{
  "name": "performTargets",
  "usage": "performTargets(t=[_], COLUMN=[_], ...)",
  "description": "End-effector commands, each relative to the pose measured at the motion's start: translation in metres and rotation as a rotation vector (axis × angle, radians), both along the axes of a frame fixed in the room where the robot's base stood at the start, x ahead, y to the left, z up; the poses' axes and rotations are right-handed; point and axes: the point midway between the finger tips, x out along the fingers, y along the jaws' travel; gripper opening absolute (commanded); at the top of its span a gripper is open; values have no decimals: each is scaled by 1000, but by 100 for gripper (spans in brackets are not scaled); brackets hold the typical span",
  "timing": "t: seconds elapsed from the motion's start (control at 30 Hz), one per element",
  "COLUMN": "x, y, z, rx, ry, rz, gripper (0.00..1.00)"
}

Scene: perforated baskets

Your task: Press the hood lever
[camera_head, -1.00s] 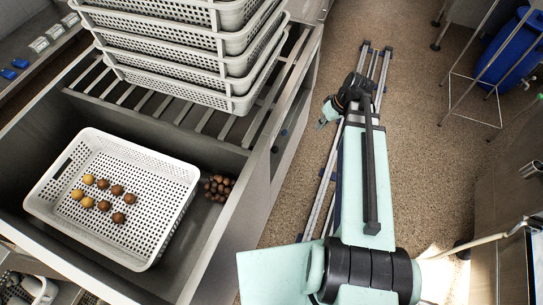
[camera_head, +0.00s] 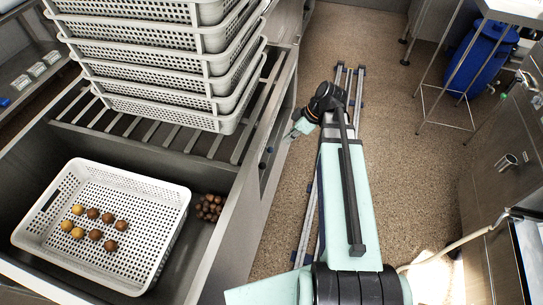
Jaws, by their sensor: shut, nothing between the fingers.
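No hood or hood lever can be made out in the head view. My gripper (camera_head: 290,136) is small and pale green at the end of my arm, near the front of the grey metal counter. It looks shut and empty, beside small dark knobs (camera_head: 268,150) on the counter front. I cannot tell whether it touches the counter.
A white perforated basket (camera_head: 168,254) with several yellow and brown balls sits in the counter's sunken basin. Dark brown balls (camera_head: 209,207) lie beside it. Stacked baskets (camera_head: 147,103) stand on a slatted rack. A blue barrel (camera_head: 478,68) stands at the back right.

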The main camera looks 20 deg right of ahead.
Motion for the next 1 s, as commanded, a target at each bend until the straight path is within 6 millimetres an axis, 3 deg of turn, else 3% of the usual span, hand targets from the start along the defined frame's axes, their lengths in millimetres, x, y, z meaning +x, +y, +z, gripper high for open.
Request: performTargets(t=[0.27,0.8,1.0], x=[3,15,14], y=[10,49,63], z=[-16,-87,-105], rx=[0,1,1], ry=[2,4,2], rz=[0,1,0], gripper=[0,0,0])
